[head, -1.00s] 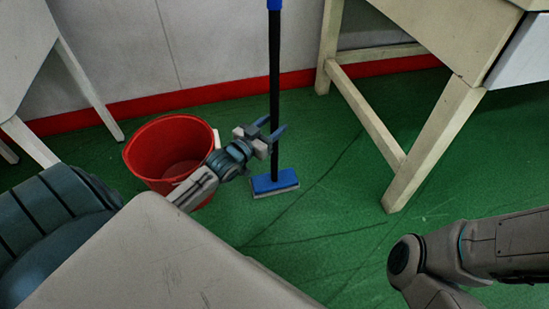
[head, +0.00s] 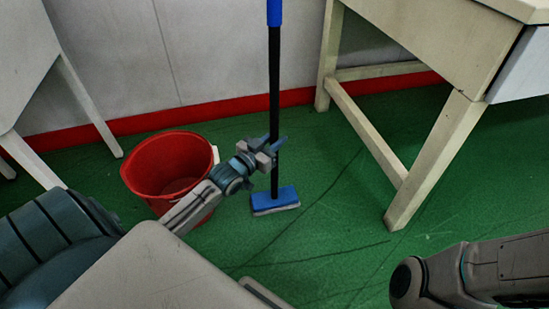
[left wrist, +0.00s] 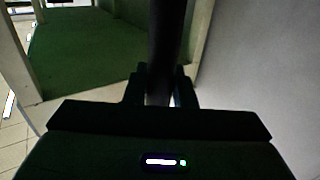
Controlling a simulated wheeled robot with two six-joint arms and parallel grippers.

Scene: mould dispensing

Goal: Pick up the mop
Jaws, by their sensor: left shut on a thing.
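The mop (head: 274,90) stands upright in the head view, with a black pole, a blue grip at the top and a blue head (head: 275,198) with a pale underside low over the green floor. Whether the head touches the floor I cannot tell. My left gripper (head: 275,149) is shut on the lower part of the pole, above the head. In the left wrist view the dark pole (left wrist: 164,45) runs up between the two fingers (left wrist: 160,88). My right gripper is not in view; only part of my right arm shows at lower right.
A red bucket (head: 170,165) stands left of the mop, partly behind my left arm. A cream table (head: 440,150) with legs stands at right, and a white one (head: 22,60) at left. A pale wall with a red skirting is behind. Green floor is clear in the middle.

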